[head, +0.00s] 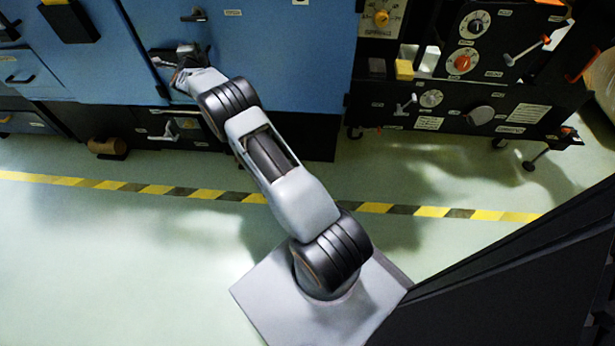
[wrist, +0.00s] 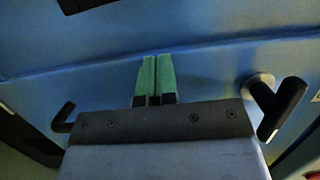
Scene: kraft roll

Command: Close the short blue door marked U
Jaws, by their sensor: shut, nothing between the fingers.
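Blue cabinet doors fill the back left of the head view. A wide blue door (head: 290,60) with a dark handle (head: 195,15) is on the right; another blue panel (head: 105,65) with a slanted edge is left of it. I cannot read a U on either, nor tell which is the short door or how far it stands open. My gripper (head: 187,58) is at the seam between them. In the wrist view its green fingertips (wrist: 155,75) are together and empty, in front of a blue surface (wrist: 215,65); contact is unclear. Dark handles show at right (wrist: 278,105) and left (wrist: 62,117).
Black drawers (head: 180,128) and a brown roll (head: 105,147) are below the doors. A black control panel with knobs (head: 465,65) stands at the right. A yellow-black floor stripe (head: 160,190) crosses open pale floor. A dark slab (head: 520,270) is at lower right.

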